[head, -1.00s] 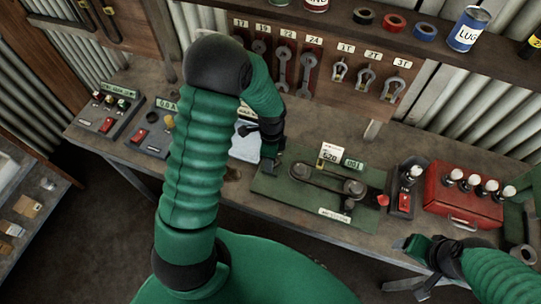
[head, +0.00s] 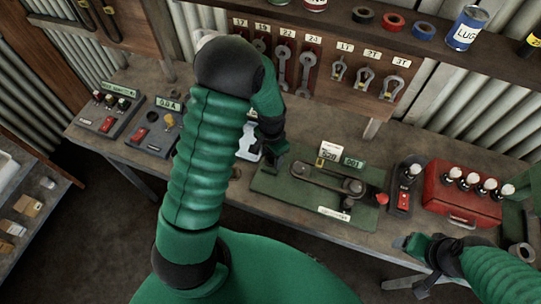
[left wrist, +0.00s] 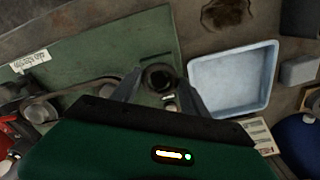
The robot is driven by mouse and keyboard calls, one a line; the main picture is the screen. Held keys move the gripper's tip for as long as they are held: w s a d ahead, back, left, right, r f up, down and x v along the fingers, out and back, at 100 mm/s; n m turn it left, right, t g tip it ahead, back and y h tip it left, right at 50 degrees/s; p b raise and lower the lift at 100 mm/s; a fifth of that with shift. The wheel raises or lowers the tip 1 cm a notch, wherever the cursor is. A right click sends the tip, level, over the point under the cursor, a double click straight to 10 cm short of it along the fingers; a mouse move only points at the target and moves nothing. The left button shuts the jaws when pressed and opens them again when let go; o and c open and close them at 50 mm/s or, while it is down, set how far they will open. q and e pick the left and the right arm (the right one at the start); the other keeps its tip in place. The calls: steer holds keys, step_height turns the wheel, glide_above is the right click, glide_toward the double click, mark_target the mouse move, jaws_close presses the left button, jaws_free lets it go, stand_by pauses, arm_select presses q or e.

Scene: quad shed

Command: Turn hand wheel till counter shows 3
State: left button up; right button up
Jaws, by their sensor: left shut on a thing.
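The belt-drive unit stands on a green base plate (head: 265,186) on the bench, with a belt and pulleys (head: 355,187) on top. A small green counter display (head: 353,162) is at its back; its digits are too small to read surely. My left gripper (head: 274,155) is at the left end of the plate. In the left wrist view its fingers (left wrist: 162,88) are around a dark round knob (left wrist: 159,76). The hand wheel itself is mostly hidden by my gripper. My right gripper (head: 424,248) is in front of the bench, right of the unit; its fingers are unclear.
A pale blue tray (left wrist: 236,110) lies close beside the plate. A red box (head: 461,215) with several bottles and a switch box (head: 406,198) stand to the right. Control boxes (head: 107,122) are at the left. Wrenches and shackles hang on the board behind.

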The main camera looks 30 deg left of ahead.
mark_target(272, 158)
arm_select(q)
steer(key=shift+w+r+n, duration=0.2)
steer(key=shift+w+n, duration=0.15)
steer(key=shift+n, duration=0.65)
steer(key=o, duration=1.1)
steer(key=shift+o, duration=1.4)
steer(key=shift+f, duration=0.15)
steer(key=shift+s, duration=0.1)
step_height(272, 158, up, 17)
steer(key=b, duration=0.2)
